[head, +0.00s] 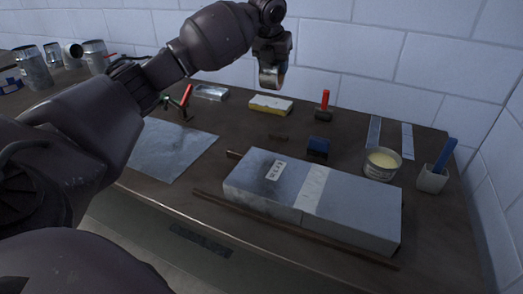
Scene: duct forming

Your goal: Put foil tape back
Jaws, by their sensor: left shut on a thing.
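My left gripper (272,62) reaches in from the left and is shut on a small roll of foil tape (272,77). It holds the roll in the air above the back of the bench, near the white block wall. The gripper covers part of the roll. My right gripper does not show.
A grey duct (345,208) with a light band lies on the dark bench (455,230). Sheet metal (170,148) lies left.

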